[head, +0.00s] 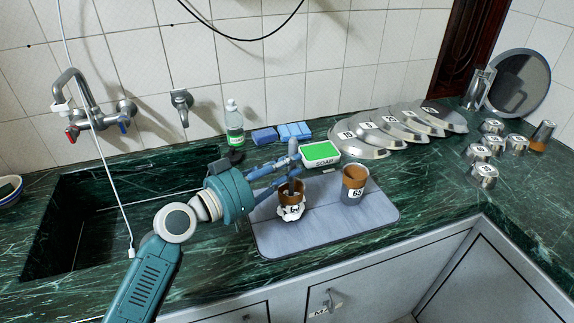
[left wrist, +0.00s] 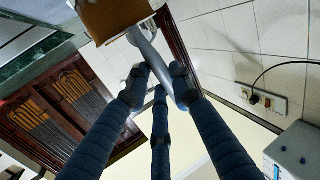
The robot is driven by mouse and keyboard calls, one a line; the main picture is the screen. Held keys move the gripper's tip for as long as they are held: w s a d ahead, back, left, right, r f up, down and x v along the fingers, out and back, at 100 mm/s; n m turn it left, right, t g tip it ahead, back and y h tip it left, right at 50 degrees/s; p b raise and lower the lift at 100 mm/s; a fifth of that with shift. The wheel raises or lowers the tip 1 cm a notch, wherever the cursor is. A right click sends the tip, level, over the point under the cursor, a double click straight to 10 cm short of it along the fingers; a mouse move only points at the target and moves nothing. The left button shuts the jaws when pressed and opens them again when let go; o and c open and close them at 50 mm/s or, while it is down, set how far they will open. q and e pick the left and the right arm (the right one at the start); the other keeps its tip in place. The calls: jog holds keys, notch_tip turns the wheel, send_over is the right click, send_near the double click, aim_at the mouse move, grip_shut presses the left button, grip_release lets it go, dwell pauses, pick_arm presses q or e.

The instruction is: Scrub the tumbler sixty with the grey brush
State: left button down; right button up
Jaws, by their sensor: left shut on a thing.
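A brown tumbler (head: 292,198) with a partly covered label, which I cannot read in full, stands upright on the grey-blue mat (head: 345,220). White foam clings around its lower part. My left gripper (head: 290,164), reaching in from the left, is shut on the grey brush (head: 292,185), whose lower end is down inside this tumbler's mouth. In the left wrist view, my left gripper (left wrist: 160,82) closes around the grey brush (left wrist: 146,48), and the brown tumbler (left wrist: 112,16) shows at the top. A second tumbler (head: 354,185), labelled 65, stands to the right. My right gripper is out of view.
A soap box (head: 320,153) with a green top sits behind the mat, near blue sponges (head: 282,133) and a bottle (head: 234,125). Numbered metal lids (head: 358,140) and steel cups (head: 485,173) fill the right. The sink (head: 85,225) lies left. The mat's front right is clear.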

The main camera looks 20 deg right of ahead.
pick_arm(q)
jog(key=shift+f, duration=0.15)
dwell(0.4)
jog(key=shift+b, duration=0.3)
jog(key=shift+a+f, duration=0.1)
jog(key=shift+f, duration=0.05)
jog(key=shift+f+b, duration=0.35)
jog(key=shift+b, duration=0.25)
